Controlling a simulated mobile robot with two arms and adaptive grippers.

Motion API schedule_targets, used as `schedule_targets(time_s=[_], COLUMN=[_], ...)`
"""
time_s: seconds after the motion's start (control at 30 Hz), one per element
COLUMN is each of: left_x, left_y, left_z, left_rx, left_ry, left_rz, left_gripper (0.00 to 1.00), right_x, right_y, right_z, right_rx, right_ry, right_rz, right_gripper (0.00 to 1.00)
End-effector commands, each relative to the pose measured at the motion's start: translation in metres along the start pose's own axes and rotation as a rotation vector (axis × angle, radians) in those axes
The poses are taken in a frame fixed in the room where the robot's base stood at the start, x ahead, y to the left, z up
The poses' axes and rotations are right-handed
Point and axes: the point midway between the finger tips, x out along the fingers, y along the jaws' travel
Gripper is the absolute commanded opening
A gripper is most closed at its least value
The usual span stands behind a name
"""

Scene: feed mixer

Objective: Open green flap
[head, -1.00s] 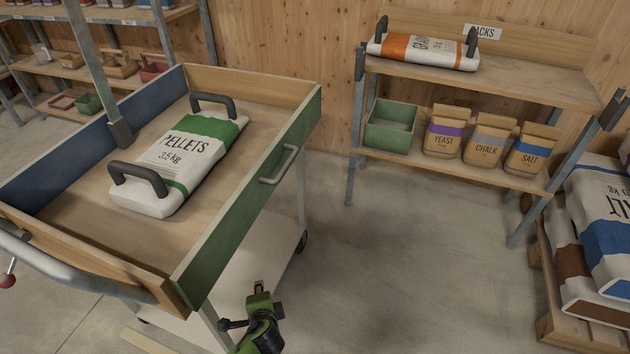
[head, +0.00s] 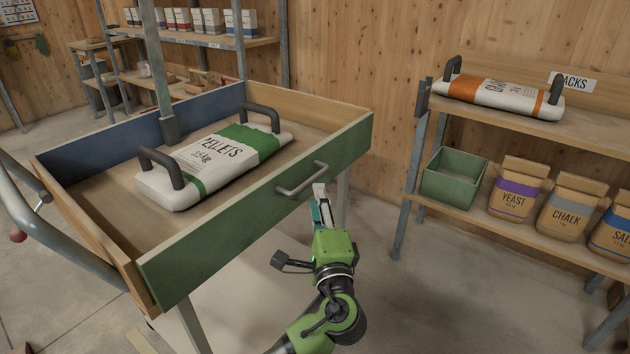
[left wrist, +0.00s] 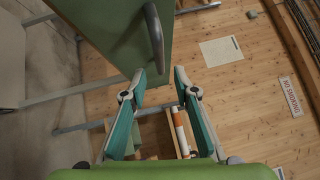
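The green flap (head: 225,238) is the upright green side wall of the cart's wooden tray. It stands closed against the tray in the head view. Its grey bar handle (head: 302,180) is near its right end. My left gripper (head: 320,198) is just below and right of the handle, pointing up at it. In the left wrist view the flap (left wrist: 105,30) is at upper left, and the handle (left wrist: 155,38) reaches down towards the gap between my open fingertips (left wrist: 159,75). Contact cannot be told. My right gripper is not in view.
A PELLETS sack (head: 212,165) with two black handles lies in the tray. A shelf (head: 560,125) at right holds an orange-striped sack, a green box (head: 453,178) and several paper bags. The floor between cart and shelf is clear.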

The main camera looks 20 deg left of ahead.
Motion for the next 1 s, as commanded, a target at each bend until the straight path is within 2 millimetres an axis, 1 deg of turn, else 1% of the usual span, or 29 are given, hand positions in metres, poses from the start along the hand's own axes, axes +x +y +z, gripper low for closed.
schedule_targets(time_s=[0.03,0.1,0.2,0.33,0.5,0.8,0.83,0.87,0.9,0.93,1.0], left_x=[0.013,0.027,0.046,0.065,0.077,0.079,0.079,0.079,0.079,0.079,0.078], left_y=[-0.001,0.0,0.0,0.001,0.001,0.001,0.001,0.001,0.001,0.001,0.001], left_z=[0.001,0.001,0.0,0.0,0.0,0.0,0.0,0.0,0.0,0.0,0.0], left_rx=[0.003,0.002,0.002,0.001,0.001,0.0,0.0,0.0,0.0,0.0,0.0], left_ry=[-0.002,-0.003,-0.001,-0.001,0.0,0.001,0.001,0.001,0.001,0.001,0.001], left_rz=[-0.004,-0.003,-0.003,-0.001,0.0,0.001,0.001,0.001,0.001,0.001,0.002], left_gripper=[0.28,0.28,0.28,0.28,0.28,0.28,0.22,0.15,0.04,0.0,0.0], right_x=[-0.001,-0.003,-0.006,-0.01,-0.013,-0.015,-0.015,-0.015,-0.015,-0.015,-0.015], right_y=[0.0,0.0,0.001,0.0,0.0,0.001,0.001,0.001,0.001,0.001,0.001], right_z=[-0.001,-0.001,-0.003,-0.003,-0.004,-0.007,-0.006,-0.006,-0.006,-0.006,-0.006], right_rx=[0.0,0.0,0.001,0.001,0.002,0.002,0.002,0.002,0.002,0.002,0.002], right_ry=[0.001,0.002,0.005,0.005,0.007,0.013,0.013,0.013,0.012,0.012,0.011], right_rz=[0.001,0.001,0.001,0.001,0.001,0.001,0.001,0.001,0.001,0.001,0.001], right_gripper=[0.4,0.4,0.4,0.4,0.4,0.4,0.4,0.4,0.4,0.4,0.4])
